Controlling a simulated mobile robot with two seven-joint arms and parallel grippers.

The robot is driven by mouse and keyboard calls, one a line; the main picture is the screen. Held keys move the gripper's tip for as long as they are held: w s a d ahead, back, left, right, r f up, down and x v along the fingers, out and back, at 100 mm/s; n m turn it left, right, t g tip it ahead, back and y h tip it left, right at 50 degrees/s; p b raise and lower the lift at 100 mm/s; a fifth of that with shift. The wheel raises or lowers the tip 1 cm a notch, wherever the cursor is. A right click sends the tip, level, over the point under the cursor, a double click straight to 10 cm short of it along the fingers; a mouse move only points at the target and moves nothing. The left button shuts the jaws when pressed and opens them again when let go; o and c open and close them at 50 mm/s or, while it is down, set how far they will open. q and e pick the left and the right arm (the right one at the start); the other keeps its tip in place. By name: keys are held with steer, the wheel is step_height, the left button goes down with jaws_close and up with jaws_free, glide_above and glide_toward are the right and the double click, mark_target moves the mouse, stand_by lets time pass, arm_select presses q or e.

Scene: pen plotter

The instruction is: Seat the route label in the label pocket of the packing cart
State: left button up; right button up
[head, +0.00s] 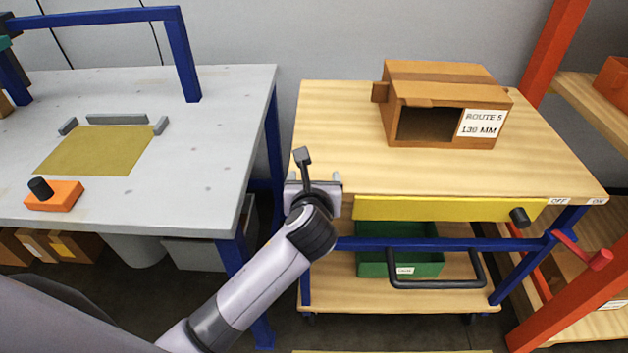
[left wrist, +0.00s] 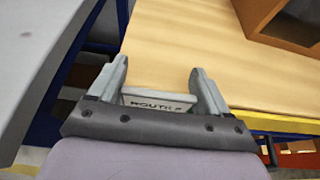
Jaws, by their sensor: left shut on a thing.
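My left gripper (head: 316,184) is at the front left edge of the packing cart's wooden top (head: 340,125). In the left wrist view its two fingers (left wrist: 158,90) stand on either side of the route label (left wrist: 158,101), a pale plate with dark lettering reading about "ROUTE 5". The gripper is shut on this label. In the head view the label cannot be made out behind my gripper and wrist. I cannot pick out the label pocket; my gripper covers the left part of the cart's front. My right gripper is not in view.
A cardboard box (head: 440,75) marked "ROUTE 5 130 MM" stands on the cart. A yellow bar (head: 430,208) runs along its front, above a green bin (head: 425,263) and a dark handle (head: 440,284). A grey table (head: 215,150) stands left. The cart top's left part is clear.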

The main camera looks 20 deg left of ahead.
arm_select(q)
steer(key=o, duration=1)
steer(key=shift+f, duration=0.1)
steer(key=shift+c, duration=0.2)
steer(key=p+v, duration=0.2)
steer(key=v, duration=1)
steer(key=shift+s, duration=0.1)
